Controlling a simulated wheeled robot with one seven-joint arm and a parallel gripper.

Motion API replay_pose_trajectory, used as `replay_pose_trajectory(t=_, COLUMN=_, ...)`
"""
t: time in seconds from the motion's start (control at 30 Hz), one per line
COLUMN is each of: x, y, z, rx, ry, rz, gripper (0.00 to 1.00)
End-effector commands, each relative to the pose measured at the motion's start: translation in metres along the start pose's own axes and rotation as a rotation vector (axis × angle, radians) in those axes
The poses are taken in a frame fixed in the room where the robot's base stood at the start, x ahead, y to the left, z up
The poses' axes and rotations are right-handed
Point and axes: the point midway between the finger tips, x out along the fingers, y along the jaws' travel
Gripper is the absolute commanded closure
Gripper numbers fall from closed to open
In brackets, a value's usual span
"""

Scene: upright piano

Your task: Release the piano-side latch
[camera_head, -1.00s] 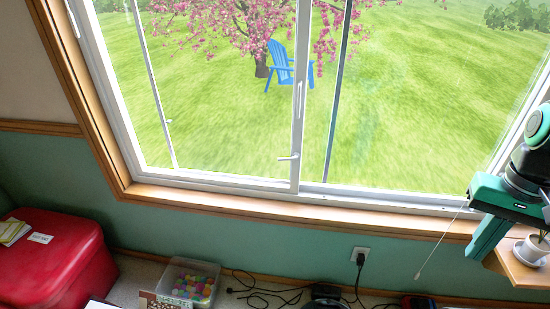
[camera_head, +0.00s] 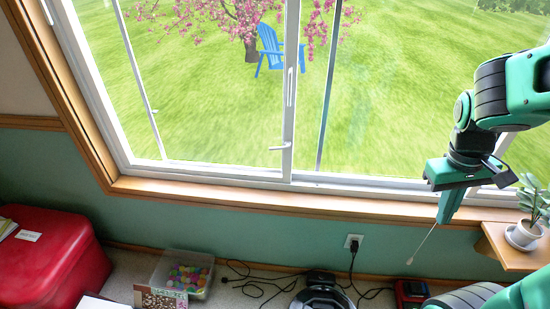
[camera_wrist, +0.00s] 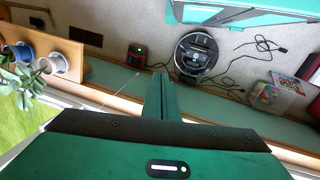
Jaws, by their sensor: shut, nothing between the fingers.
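The window shows two small light latch handles in the head view: one on the middle upright (camera_head: 280,147), sticking out to the left, and one on the left upright (camera_head: 154,112). I cannot tell which is the piano-side one, as no piano shows clearly. My gripper (camera_head: 446,208) points down, in front of the sill at the right, well right of and below the middle handle. Its fingers are shut and empty; they also show in the wrist view (camera_wrist: 160,80). Neither handle shows clearly in the wrist view.
A thin pale cord (camera_head: 422,244) hangs beside my fingertips; contact is unclear. A potted plant (camera_head: 524,233) stands on a wooden shelf (camera_head: 495,245) at the right. A red chest (camera_head: 60,255), clear bin (camera_head: 165,262), round robot vacuum (camera_head: 322,293) and cables lie below the window.

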Motion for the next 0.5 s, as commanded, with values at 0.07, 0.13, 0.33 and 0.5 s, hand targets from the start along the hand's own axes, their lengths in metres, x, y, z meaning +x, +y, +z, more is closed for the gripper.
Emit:
replay_pose_trajectory(t=0.07, x=0.013, y=-0.01, z=-0.022, rx=-0.139, ry=-0.008, rz=0.061, gripper=1.0)
replay_pose_trajectory(t=0.13, x=0.022, y=-0.017, z=-0.041, rx=-0.258, ry=-0.009, rz=0.119, gripper=1.0)
replay_pose_trajectory(t=0.33, x=0.047, y=-0.045, z=-0.092, rx=-0.616, ry=-0.012, rz=0.309, gripper=1.0)
replay_pose_trajectory(t=0.5, x=0.061, y=-0.077, z=-0.133, rx=-0.935, ry=-0.017, rz=0.5, gripper=1.0)
